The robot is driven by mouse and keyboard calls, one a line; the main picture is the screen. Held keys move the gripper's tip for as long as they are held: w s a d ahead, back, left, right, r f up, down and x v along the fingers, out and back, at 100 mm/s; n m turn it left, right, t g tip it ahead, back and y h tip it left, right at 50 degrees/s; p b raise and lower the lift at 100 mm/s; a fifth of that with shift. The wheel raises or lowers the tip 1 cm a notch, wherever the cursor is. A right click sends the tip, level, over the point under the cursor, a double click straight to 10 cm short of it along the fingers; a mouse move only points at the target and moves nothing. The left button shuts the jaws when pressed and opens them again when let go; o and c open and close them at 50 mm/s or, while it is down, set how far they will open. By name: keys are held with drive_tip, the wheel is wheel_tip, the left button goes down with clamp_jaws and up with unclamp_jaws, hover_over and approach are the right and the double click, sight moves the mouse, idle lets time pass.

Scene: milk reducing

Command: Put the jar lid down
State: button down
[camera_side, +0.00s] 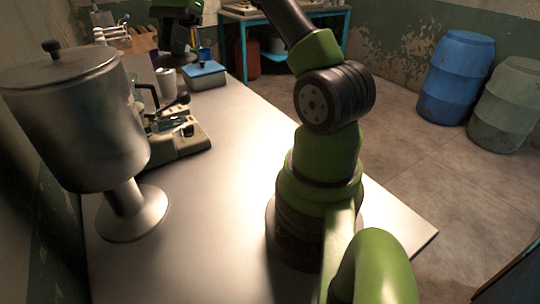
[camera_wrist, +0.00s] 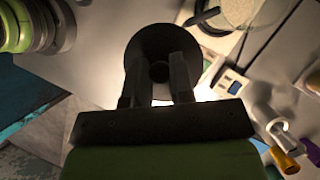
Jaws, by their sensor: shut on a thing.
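The jar lid (camera_wrist: 161,38) is a dark round disc with a small knob in the middle, seen from above in the wrist view. My gripper (camera_wrist: 160,72) is shut on its knob, one finger on each side. In the side view my gripper (camera_side: 181,38) is at the upper left, over the far part of the table, pointing down. How high the lid is above the surface I cannot tell.
A large steel vessel (camera_side: 75,120) with its own knobbed cover stands at the near left. The middle of the table (camera_side: 215,190) is clear.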

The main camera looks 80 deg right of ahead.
drive_tip(key=s+f+n+g+h, duration=0.25)
drive_tip(key=s+f+n, duration=0.25)
drive_tip(key=s+n, duration=0.3)
drive_tip(key=s+f+n+g+h, duration=0.2)
drive_tip(key=s+f+n+g, duration=0.2)
drive_tip(key=s+n, duration=0.45)
drive_tip(key=s+a+f+n, duration=0.1)
drive_tip(key=f, duration=0.2)
drive_tip(key=s+a+f+n+h, duration=0.1)
drive_tip(key=s+a+f, duration=0.1)
drive_tip(key=f, duration=0.1)
drive_tip(key=s+a+f+n, duration=0.1)
drive_tip(key=f, duration=0.2)
drive_tip(key=shift+s+a+f+g+h, duration=0.2)
drive_tip(key=shift+s+a+g+h, duration=0.05)
drive_tip(key=shift+a, duration=0.15)
drive_tip(key=shift+f, duration=2.4)
drive_tip(key=shift+f, duration=0.1)
drive_tip(key=c, duration=1)
unclamp_jaws()
